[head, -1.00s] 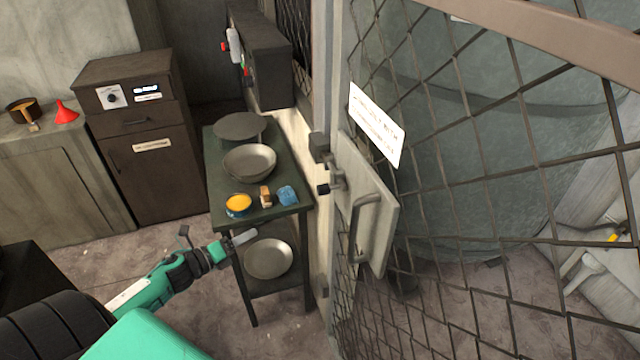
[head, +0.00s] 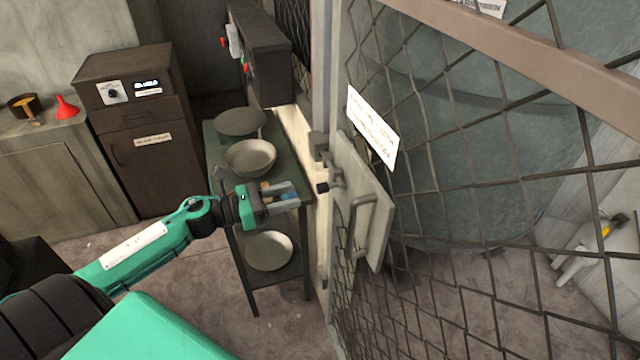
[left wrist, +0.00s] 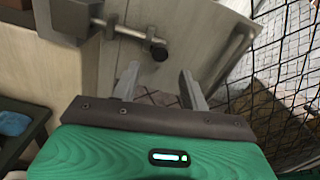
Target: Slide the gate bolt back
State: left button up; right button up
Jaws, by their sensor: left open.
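The gate bolt (head: 328,184) is a dark bar with a round knob on the pale latch plate (head: 372,225) of the mesh gate. In the left wrist view the bolt (left wrist: 124,33) runs from a block on the post onto the plate, its black knob (left wrist: 159,50) just beyond my fingers. My left gripper (head: 296,192) is open and empty, left of the bolt in the head view, over the cart's front edge. In the left wrist view its fingers (left wrist: 157,82) point at the plate below the knob, apart from it. My right gripper is not in view.
A dark cart (head: 290,165) with bowls stands left of the gate post. A bent handle (head: 355,228) sticks out from the latch plate. A white sign (head: 371,128) hangs on the mesh. The floor (head: 200,290) before the cart is clear.

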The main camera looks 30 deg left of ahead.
aim_at(320, 189)
pick_arm(q)
jog(key=shift+p+x, duration=1.85)
jog(key=shift+x, duration=2.45)
grip_shut()
